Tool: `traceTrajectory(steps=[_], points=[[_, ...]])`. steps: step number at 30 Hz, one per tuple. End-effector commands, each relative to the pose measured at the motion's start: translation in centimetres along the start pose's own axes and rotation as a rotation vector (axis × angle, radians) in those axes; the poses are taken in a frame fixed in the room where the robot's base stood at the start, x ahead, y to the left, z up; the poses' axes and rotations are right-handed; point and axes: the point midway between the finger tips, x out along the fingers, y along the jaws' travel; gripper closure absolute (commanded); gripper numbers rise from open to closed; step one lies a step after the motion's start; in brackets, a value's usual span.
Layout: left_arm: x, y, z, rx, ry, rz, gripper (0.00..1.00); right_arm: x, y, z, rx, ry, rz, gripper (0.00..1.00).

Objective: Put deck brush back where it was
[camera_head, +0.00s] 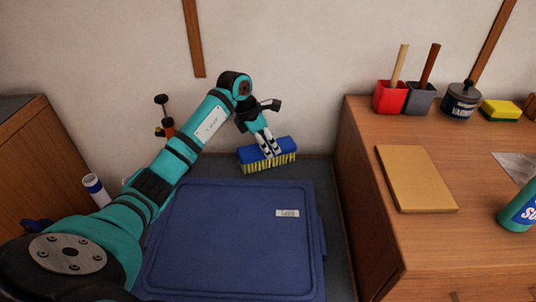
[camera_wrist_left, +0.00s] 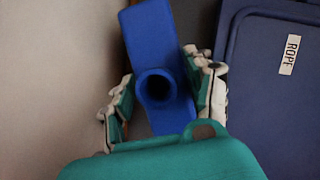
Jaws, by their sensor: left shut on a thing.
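The deck brush (camera_head: 268,154) has a blue block with yellow bristles pointing down. In the head view it is at the back wall, just beyond the blue lidded box. My left gripper (camera_head: 268,143) is shut on the brush from above. In the left wrist view the blue brush block (camera_wrist_left: 160,65) with its round socket sits between the two fingers of my left gripper (camera_wrist_left: 160,100). I cannot tell whether the bristles touch the floor. My right gripper is not in view.
The blue box (camera_head: 235,240), labelled ROPE, fills the floor in front of the brush. A wooden cabinet (camera_head: 390,215) at right carries red and grey bins (camera_head: 390,97), a jar (camera_head: 461,100), a sponge (camera_head: 502,110), a tan board (camera_head: 415,178) and a green bottle (camera_head: 520,208).

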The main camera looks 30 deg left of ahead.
Motion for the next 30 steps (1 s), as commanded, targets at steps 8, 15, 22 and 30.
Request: traceTrajectory(steps=[8,15,22,30], points=[[3.2,0.0,-1.3,0.0,-0.002,0.0,0.76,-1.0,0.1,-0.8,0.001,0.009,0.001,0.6],[3.3,0.0,-1.3,0.002,-0.002,0.002,0.76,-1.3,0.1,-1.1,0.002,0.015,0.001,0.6],[3.6,0.0,-1.5,0.001,0.001,0.001,0.41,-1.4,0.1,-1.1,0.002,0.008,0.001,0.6],[3.5,0.0,-1.5,0.001,0.0,0.001,0.23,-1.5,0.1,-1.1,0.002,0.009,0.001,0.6]])
